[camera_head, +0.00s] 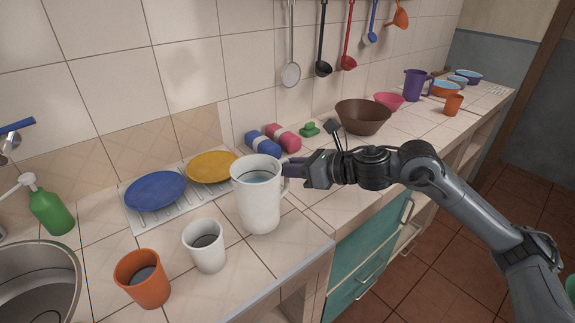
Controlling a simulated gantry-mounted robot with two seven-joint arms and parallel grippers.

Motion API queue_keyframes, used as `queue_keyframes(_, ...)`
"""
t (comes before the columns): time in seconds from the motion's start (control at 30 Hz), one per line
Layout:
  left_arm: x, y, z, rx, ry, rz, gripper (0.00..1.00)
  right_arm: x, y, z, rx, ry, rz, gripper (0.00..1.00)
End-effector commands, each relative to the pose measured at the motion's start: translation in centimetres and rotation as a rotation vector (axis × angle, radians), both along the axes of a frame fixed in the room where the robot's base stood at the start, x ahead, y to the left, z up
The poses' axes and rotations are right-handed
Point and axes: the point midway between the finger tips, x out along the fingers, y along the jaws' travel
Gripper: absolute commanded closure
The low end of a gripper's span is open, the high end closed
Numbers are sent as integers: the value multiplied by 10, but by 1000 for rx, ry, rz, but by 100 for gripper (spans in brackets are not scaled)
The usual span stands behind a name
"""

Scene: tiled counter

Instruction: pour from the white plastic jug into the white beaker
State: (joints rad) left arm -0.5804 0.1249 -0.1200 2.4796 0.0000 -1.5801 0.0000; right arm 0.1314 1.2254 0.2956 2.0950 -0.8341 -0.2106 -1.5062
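The white plastic jug (257,207) stands upright near the counter's front edge, with bluish liquid visible inside. I cannot tell whether its base touches the counter. The white beaker (207,252) stands upright just left of and nearer than the jug, with a dark interior. My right gripper (291,172) comes in from the right and is at the jug's handle, on the jug's right side. The fingertips are partly hidden at the handle, so I cannot tell whether they are closed on it. My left gripper is not in view.
An orange cup (144,284) stands left of the beaker, near the sink (30,292). Behind are a blue plate (155,190) and a yellow plate (212,167) on a rack. A brown bowl (362,116) stands farther right. Bare tiles lie in front of the jug.

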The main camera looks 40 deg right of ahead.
Motion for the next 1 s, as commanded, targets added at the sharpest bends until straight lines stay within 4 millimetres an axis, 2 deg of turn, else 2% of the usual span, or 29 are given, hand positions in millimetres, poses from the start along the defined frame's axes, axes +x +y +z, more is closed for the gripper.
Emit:
queue_keyframes(0.27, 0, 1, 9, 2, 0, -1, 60, 0, 2, 7, -32, -9, -1, 100)
queue_keyframes(0.73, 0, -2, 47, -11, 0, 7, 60, 0, 13, 28, -177, -15, -1, 100)
queue_keyframes(1.0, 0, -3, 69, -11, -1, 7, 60, -1, 26, 36, -218, -17, -1, 100)
